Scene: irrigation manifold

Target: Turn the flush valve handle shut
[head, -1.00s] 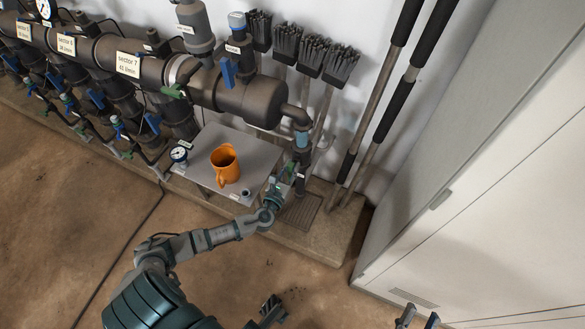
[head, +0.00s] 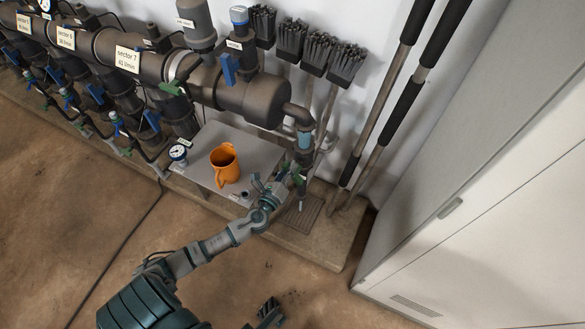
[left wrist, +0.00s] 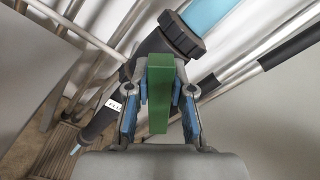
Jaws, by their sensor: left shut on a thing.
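The flush valve handle is a green bar (left wrist: 160,95) on a dark pipe below a light blue pipe section (head: 305,141), at the right end of the manifold. In the left wrist view the handle stands upright in the picture, at a slant to the pipe. My left gripper (head: 284,178) is at the valve, and its blue-padded fingers (left wrist: 159,98) are shut on the handle, one on each side. In the head view the gripper hides most of the handle.
An orange mug (head: 225,165) and a gauge (head: 178,153) are on a grey plate (head: 258,155) left of the valve. A floor grate (head: 303,213) lies below. Brushes (head: 318,52) and long-handled tools (head: 385,125) lean behind. A white cabinet (head: 480,220) stands at right.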

